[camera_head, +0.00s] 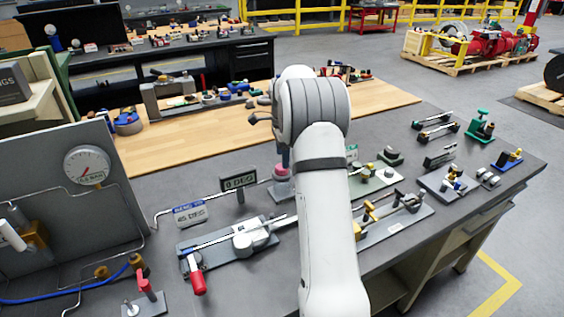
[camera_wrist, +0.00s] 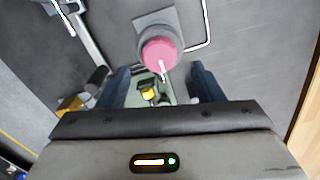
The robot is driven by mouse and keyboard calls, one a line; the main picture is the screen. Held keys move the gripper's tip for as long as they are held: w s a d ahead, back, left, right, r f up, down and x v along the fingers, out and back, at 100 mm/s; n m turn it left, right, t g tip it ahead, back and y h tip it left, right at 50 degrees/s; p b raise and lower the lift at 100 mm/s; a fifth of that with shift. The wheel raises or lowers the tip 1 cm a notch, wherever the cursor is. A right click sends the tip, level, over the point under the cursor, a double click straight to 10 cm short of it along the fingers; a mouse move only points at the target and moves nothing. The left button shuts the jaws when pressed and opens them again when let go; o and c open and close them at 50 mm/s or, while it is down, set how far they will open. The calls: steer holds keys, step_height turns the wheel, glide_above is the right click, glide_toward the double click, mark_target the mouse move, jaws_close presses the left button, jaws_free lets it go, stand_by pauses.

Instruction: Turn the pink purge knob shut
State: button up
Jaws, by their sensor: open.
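The pink purge knob (camera_head: 281,172) sits on a grey round mount on the bench, just left of my forearm in the head view. In the wrist view the knob (camera_wrist: 158,54) shows from above with a white pointer mark towards the picture's bottom. Its square grey base plate (camera_wrist: 147,20) shows behind it. My gripper (camera_wrist: 162,80) is open, with one dark blue finger on each side below the knob in the picture. Nothing is between the fingers that I can see held. In the head view my arm hides most of the gripper, close above the knob.
A black display (camera_head: 238,182) reads 0 DEG, and a sign (camera_head: 190,213) reads 45 DEG. A red-handled lever valve (camera_head: 197,278) lies in front. A gauge panel (camera_head: 95,190) stands at left. Several small fittings crowd the bench at right. A thin pipe (camera_wrist: 208,25) runs beside the knob.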

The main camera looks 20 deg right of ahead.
steer(key=shift+f, duration=1.85)
steer(key=c, duration=1)
